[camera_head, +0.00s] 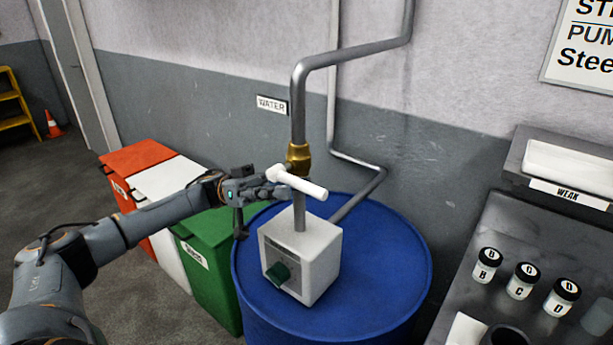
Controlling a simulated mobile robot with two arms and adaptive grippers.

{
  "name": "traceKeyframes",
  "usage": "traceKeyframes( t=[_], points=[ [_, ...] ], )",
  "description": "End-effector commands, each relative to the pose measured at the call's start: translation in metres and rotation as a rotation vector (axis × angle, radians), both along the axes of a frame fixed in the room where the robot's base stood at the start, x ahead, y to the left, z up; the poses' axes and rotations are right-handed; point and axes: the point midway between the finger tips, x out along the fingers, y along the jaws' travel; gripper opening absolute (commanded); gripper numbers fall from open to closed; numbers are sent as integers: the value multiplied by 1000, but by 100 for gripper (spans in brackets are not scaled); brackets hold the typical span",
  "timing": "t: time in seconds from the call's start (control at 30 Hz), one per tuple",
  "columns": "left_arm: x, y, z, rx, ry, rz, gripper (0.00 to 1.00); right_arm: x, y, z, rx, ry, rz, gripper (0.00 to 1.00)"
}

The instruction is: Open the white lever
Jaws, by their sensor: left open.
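The white lever (303,184) sits on a brass valve (298,157) on the grey vertical pipe and points toward the lower right. My left gripper (276,190) is open at the lever's left end, by the valve. I cannot tell whether its fingers touch the lever. My left arm reaches in from the left. My right gripper is not in view.
Below the lever, a white box (301,258) with a green knob (279,273) stands on a blue drum (385,262). Orange, white and green bins (208,255) stand left of it. A bench at right holds several labelled jars (522,281).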

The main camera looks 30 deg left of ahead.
Motion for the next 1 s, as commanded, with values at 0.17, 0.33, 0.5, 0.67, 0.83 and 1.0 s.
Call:
traceKeyframes(
  t=[0.17, 0.33, 0.5, 0.67, 0.83, 1.0],
  points=[
    [0, -25, 12, -1, -1, -2, 40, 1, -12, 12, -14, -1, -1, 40],
    [0, -36, 15, -1, 0, 0, 40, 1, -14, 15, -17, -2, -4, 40],
    [0, -38, 15, -1, 0, 1, 40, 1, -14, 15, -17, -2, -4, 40],
    [0, -38, 15, -1, 0, 1, 34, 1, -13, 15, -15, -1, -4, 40],
    [0, -38, 15, -1, 0, 1, 0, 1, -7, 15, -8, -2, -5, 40],
    [0, -38, 15, -1, 0, 1, 0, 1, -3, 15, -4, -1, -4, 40]
  ],
)
